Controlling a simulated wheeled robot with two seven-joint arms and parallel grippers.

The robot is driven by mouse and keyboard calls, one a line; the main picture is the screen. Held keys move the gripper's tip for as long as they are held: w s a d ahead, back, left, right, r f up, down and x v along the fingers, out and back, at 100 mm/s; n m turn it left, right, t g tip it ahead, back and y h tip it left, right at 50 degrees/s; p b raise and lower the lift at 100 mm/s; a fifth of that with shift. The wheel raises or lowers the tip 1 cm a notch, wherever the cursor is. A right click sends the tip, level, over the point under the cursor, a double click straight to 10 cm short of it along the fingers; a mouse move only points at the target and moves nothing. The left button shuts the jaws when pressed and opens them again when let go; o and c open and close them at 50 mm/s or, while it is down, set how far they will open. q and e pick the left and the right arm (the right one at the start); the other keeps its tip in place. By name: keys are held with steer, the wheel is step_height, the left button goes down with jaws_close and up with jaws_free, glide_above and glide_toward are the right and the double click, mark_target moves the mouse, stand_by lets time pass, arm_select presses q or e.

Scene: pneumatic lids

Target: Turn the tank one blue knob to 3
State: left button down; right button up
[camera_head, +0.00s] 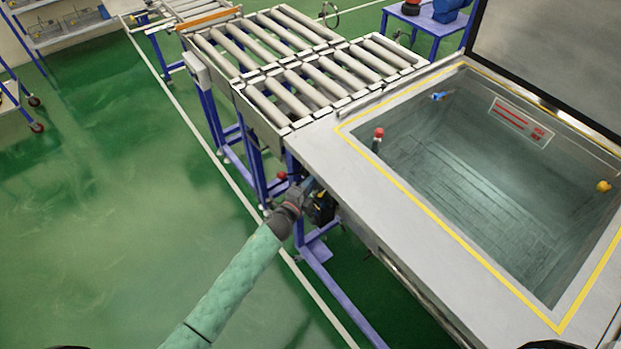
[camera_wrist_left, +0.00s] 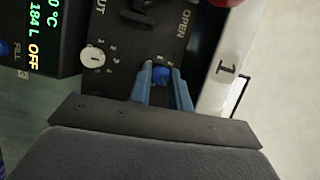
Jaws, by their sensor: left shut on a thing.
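The small blue knob (camera_wrist_left: 162,75) sits on a dark control panel (camera_wrist_left: 125,50) in the left wrist view. Small numbers stand around it, but its pointer setting cannot be read. My left gripper (camera_wrist_left: 164,85) has its two blue fingers on either side of the knob, shut on it. A white plate (camera_wrist_left: 222,70) with a "1" is right of the knob. In the head view my left gripper (camera_head: 310,188) reaches the side of the tank (camera_head: 385,200), below its rim, and the knob is hidden there. My right gripper is not in view.
A white knob (camera_wrist_left: 92,58) with numbers and a lit display (camera_wrist_left: 38,35) reading OFF are left of the blue knob. A red part (camera_wrist_left: 228,3) is at the top edge. A roller conveyor (camera_head: 290,70) adjoins the tank. Green floor (camera_head: 120,200) at left is free.

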arm_select(q)
steer(key=shift+w+a+r+n+g+p, duration=0.1)
steer(key=shift+n+g+p, duration=0.75)
steer(key=shift+n, duration=0.7)
steer(key=shift+a+r+n+g+p, duration=0.1)
steer(key=shift+n+g+p, duration=0.7)
steer(key=shift+n, duration=0.75)
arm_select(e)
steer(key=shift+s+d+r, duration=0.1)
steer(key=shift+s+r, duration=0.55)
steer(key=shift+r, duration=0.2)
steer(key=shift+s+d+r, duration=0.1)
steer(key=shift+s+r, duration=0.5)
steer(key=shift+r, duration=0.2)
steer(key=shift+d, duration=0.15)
arm_select(q)
steer(key=c, duration=1.3)
jaws_free()
